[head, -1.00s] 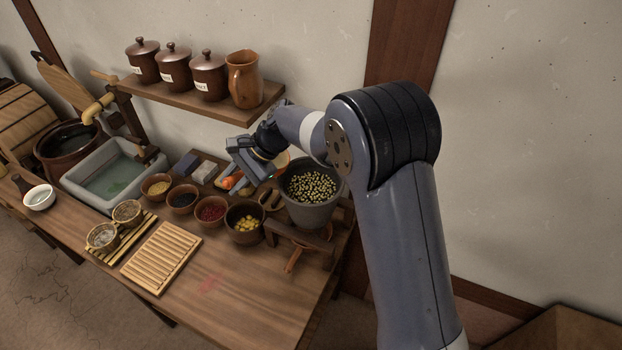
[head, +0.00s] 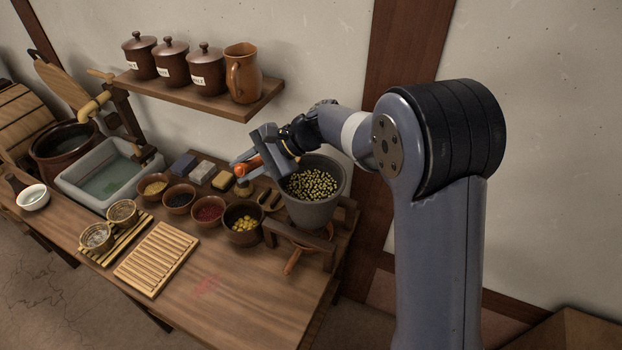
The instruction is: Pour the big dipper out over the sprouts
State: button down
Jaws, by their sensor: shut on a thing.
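The sprouts (head: 312,183) are yellow-green beans with dark gaps, filling a grey pot (head: 318,212) on a wooden stand at the right end of the table. My gripper (head: 241,164) is to the left of the pot and slightly above its rim. It is shut on an orange-brown rounded piece, which I take to be the big dipper (head: 249,166). Most of the dipper is hidden by the gripper, so I cannot tell its tilt or what it holds. No stream of water shows over the sprouts.
A shelf (head: 200,92) with lidded jars and a brown jug (head: 243,75) hangs close above my gripper. Several small bowls stand left of the pot, including one with yellow pieces (head: 243,235). A grey basin (head: 75,190) is farther left.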

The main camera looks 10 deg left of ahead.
jog(key=shift+d+f+y+b, duration=0.25)
jog(key=shift+d+y+b, duration=0.55)
jog(key=shift+b, duration=1.15)
jog(key=shift+r, duration=0.2)
jog(key=shift+d+n+y+b, duration=0.3)
jog(key=shift+d+y+b, duration=0.8)
jog(key=shift+d+b, duration=1.1)
jog(key=shift+s+d+r, duration=0.1)
